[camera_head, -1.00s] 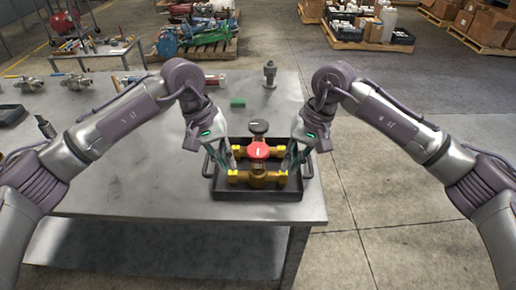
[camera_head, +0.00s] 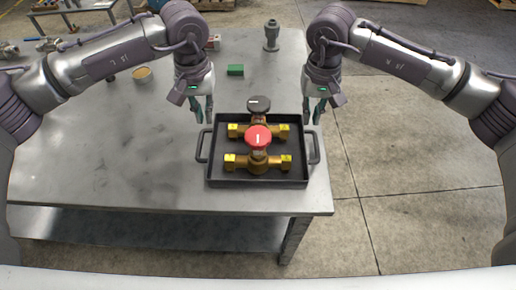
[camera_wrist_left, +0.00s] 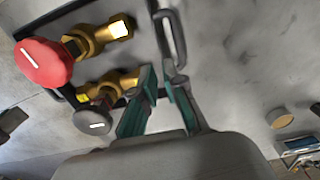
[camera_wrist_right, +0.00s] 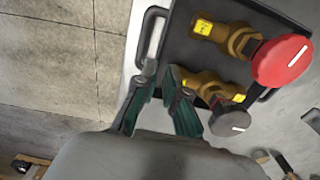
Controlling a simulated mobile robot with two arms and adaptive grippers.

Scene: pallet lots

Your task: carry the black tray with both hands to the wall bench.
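The black tray (camera_head: 213,181) lies flat on the metal table near its right front corner, with a loop handle on each side. It holds two brass valves, one with a red knob (camera_head: 258,138) and one with a dark knob (camera_head: 259,104). My left gripper (camera_head: 204,112) is open and empty near the far end of the left handle (camera_head: 202,146); its fingers show beside that handle in the left wrist view (camera_wrist_left: 159,75). My right gripper (camera_head: 314,111) is open and empty near the right handle (camera_head: 315,147), also seen in the right wrist view (camera_wrist_right: 161,72). I cannot identify the wall bench.
The metal table (camera_head: 110,170) has a green block (camera_head: 235,70), a grey fitting (camera_head: 271,35) and a round tan-topped container (camera_head: 142,74) behind the tray. Its left front is clear. Open concrete floor (camera_head: 410,150) lies to the right.

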